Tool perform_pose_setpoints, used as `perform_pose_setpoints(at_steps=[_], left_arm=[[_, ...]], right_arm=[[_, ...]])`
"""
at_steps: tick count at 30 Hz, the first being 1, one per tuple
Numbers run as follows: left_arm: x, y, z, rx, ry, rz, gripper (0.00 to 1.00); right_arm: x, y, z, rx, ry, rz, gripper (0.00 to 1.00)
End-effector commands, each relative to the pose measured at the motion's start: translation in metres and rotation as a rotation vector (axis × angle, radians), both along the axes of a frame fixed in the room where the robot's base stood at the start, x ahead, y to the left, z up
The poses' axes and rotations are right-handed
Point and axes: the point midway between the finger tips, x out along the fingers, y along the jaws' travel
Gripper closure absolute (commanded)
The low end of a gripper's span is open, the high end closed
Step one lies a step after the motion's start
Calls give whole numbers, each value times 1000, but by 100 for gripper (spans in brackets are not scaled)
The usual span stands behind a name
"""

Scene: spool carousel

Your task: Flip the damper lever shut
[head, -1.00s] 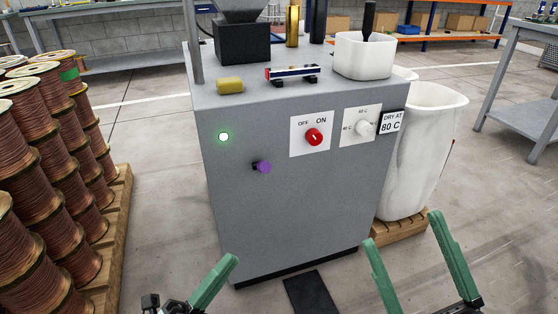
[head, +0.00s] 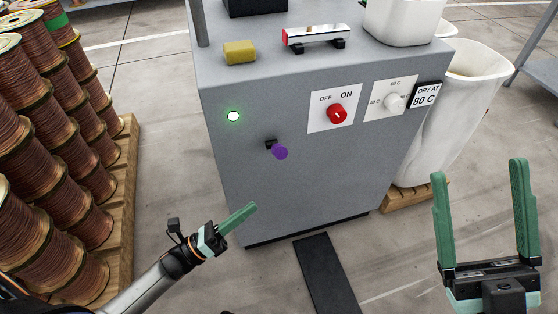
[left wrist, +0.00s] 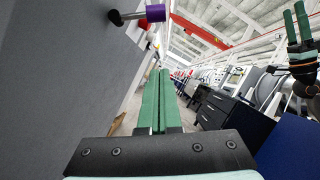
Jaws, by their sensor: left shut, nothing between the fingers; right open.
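The damper lever is a short dark arm with a purple knob (head: 280,152) on the front of the grey cabinet (head: 305,195). In the left wrist view the purple knob (left wrist: 155,13) shows at the top, above and beyond my fingertips. My left gripper (head: 252,207) is shut and empty, below and left of the lever and apart from it. Its two green fingers (left wrist: 158,75) lie together in the left wrist view. My right gripper (head: 478,168) is open and empty at the right, well away from the lever.
The cabinet front also carries a lit green lamp (head: 233,116), a red switch (head: 337,113) and a white dial (head: 393,102). A yellow block (head: 239,52) lies on top. Copper spools (head: 75,140) stand at the left and a white sack (head: 455,110) at the right.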

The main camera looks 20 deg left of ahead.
Motion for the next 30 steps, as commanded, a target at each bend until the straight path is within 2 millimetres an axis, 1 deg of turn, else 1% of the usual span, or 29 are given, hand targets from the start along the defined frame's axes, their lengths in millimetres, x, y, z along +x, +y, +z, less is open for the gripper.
perform_pose_setpoints(at_steps=[7, 11, 14, 26, 27, 30], left_arm=[[0, 0, 0, -1, 0, -1, 100], [5, -5, 3, -2, 0, -2, 100], [15, -13, 9, -3, -3, -2, 100], [73, -65, 38, -4, -3, -2, 100], [74, -58, 45, 2, -3, -1, 100], [78, -51, 57, 1, -1, -2, 100]], right_arm=[[0, 0, 0, 1, 0, 1, 19], [0, 1, -1, 2, 1, 2, 19], [0, 1, -1, 1, 3, 3, 19], [0, 1, -7, 9, 7, 8, 19], [0, 2, -4, 8, 8, 9, 19], [0, 2, -3, 7, 8, 8, 19]])
